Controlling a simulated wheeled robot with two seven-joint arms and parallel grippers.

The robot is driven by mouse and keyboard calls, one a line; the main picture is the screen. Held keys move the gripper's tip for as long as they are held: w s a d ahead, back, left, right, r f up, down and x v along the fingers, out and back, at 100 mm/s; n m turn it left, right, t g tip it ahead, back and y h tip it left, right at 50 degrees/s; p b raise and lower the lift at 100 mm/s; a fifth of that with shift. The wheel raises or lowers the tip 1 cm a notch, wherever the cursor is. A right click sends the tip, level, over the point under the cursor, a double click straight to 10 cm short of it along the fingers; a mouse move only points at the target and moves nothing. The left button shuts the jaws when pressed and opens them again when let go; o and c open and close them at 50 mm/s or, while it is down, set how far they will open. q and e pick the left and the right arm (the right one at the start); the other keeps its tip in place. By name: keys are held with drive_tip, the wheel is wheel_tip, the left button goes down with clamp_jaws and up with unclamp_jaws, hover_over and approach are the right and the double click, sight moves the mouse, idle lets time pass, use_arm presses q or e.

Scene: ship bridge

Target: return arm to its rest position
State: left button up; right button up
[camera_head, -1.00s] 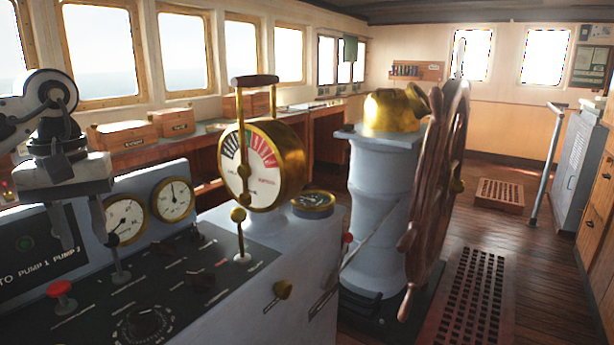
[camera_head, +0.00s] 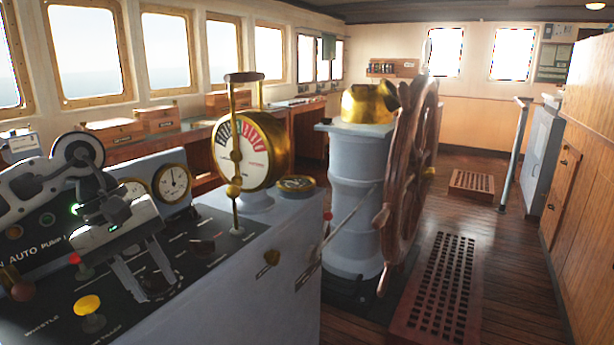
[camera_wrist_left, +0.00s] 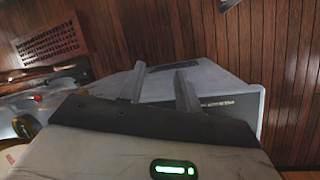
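My left arm comes in from the left in the head view, over the control console (camera_head: 285,235). Its gripper (camera_head: 156,288) points down and to the right, with its two fingers apart and nothing between them. The left wrist view also shows the two fingers (camera_wrist_left: 158,80) spread and empty, with a pale grey surface and the wooden floor beyond. Whether the fingertips touch the console top cannot be told from the head view. My right arm and gripper are not in view.
The console carries a yellow button (camera_head: 88,305), round gauges (camera_head: 172,183) and a brass telegraph (camera_head: 268,150). Behind it stand a grey pedestal (camera_head: 352,195) and a wooden ship's wheel (camera_head: 408,170). Floor gratings (camera_head: 440,285) lie on the right, with open floor around them.

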use_arm(q)
drive_tip(key=s+d+f+n+t+h, duration=0.1)
drive_tip(key=s+d+f+n+h, duration=0.1)
drive_tip(key=d+n+h, duration=0.85)
drive_tip(key=s+d+f+n+t+h, duration=0.1)
drive_tip(key=s+d+n+h, duration=0.35)
drive_tip(key=d, duration=0.85)
drive_tip(key=w+a+f+n+t+y, duration=0.1)
drive_tip(key=a+f+n+t+y, duration=0.25)
drive_tip(key=n, duration=0.75)
drive_tip(key=w+a+f+n+t+y, duration=0.1)
drive_tip(key=f+n+t+y, duration=0.2)
drive_tip(key=f+n+t, duration=0.55)
drive_tip(key=w+a+n+t+y, duration=0.1)
drive_tip(key=a+n+t+y, duration=0.25)
drive_tip(key=n, duration=1.05)
drive_tip(key=s+a+f+n+g+y, duration=0.2)
drive_tip(key=s+f+n+g+y, duration=0.1)
drive_tip(key=s+f+n, duration=0.3)
drive_tip(key=s+a+f+n+g+y, duration=0.3)
drive_tip(key=s+f+n, duration=0.4)
drive_tip(key=f, duration=0.3)
drive_tip(key=shift+f+n+g, duration=0.25)
drive_tip(key=shift+n+g, duration=0.1)
drive_tip(key=shift+g, duration=0.1)
